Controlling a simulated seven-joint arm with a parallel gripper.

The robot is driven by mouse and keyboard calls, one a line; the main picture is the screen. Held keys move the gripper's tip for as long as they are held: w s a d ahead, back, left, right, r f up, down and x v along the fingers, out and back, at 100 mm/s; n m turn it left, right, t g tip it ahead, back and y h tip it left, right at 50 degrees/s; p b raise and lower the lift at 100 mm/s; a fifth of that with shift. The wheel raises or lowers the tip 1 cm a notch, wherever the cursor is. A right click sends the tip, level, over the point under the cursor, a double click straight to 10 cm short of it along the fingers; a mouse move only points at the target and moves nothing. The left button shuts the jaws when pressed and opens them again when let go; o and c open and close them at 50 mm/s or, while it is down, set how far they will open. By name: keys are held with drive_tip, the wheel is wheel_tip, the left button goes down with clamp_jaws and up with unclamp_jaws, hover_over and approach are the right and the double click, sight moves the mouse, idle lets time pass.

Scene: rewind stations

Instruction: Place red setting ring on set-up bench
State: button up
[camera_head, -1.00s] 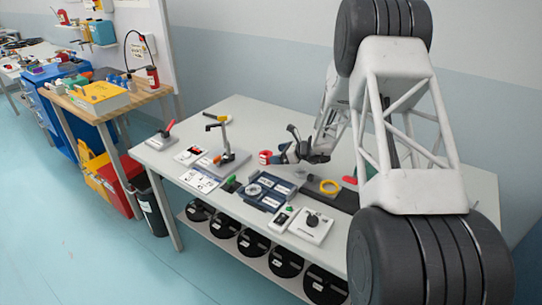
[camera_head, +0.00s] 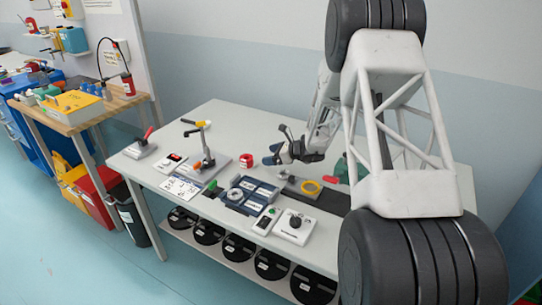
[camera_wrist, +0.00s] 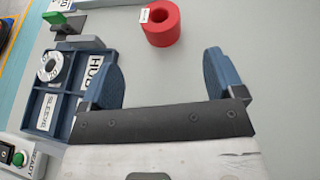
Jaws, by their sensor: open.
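The red setting ring (camera_head: 246,160) sits on the pale grey set-up bench (camera_head: 222,117), behind the blue tray. In the wrist view the ring (camera_wrist: 162,24) is a short red cylinder with a dark centre hole and a small white label. It stands ahead of my gripper (camera_wrist: 160,72), beyond the fingertips and roughly between their lines. My gripper (camera_head: 274,154) is open and empty above the bench, to the right of the ring in the head view. Its two blue fingers are wide apart and do not touch the ring.
A blue tray (camera_wrist: 78,75) with labelled compartments and a light disc is left of my gripper in the wrist view. A stand (camera_head: 206,150), a yellow ring (camera_head: 311,188) and a dial box (camera_head: 294,226) are on the bench. The bench behind the red ring is clear.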

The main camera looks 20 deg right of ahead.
drive_tip(key=s+a+r+n+g+h, duration=0.25)
drive_tip(key=s+a+r+n, duration=0.3)
drive_tip(key=s+r, duration=0.55)
drive_tip(key=s+a+r+n+g+h, duration=0.1)
drive_tip(key=s+a+r+n+g, duration=0.2)
drive_tip(key=s+a+r+n, duration=0.75)
drive_tip(key=s+d+r+n+h, duration=0.1)
drive_tip(key=s+d+n+h, duration=0.1)
drive_tip(key=s, duration=0.9)
drive_tip(key=s+d+r+n+h, duration=0.2)
drive_tip(key=s+d+n+h, duration=0.1)
drive_tip(key=s, duration=0.9)
drive_tip(key=s+d+r+n+h, duration=0.1)
drive_tip(key=s+d+n+h, duration=0.2)
drive_tip(key=s, duration=0.8)
drive_tip(key=shift+s+d+r+n, duration=0.2)
drive_tip(key=shift+s+d+n, duration=0.1)
drive_tip(key=shift+s, duration=0.1)
drive_tip(key=shift+t, duration=0.25)
